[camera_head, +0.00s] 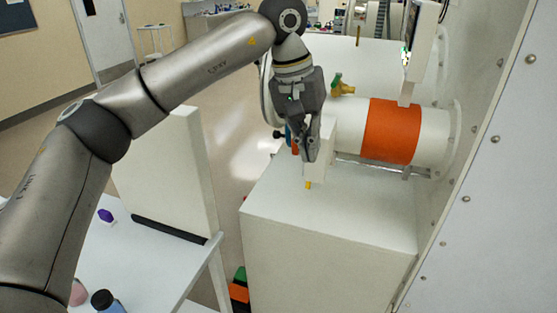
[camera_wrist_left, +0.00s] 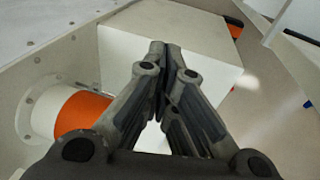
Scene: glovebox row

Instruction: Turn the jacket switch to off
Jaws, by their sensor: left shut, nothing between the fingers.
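A white horizontal cylinder (camera_head: 432,133) with an orange jacket (camera_head: 391,131) around it stands out from the glovebox wall. The jacket also shows in the wrist view (camera_wrist_left: 82,112). A small white box (camera_head: 322,158) is at the cylinder's near end, with a small yellow part (camera_head: 308,185) below it. I cannot tell whether this is the jacket switch; no switch marking is readable. My left gripper (camera_head: 309,155) is shut and empty, pointing down in front of the box and hiding part of it. In the wrist view, its fingers (camera_wrist_left: 160,52) meet over the white cabinet. My right gripper is not in view.
The white cabinet (camera_head: 340,211) has a mostly bare top below the cylinder. A brass-coloured valve (camera_head: 342,86) is behind the gripper. The riveted glovebox wall (camera_head: 490,190) bounds the right. At left, a table (camera_head: 118,252) holds an upright white panel (camera_head: 165,170) and bottles.

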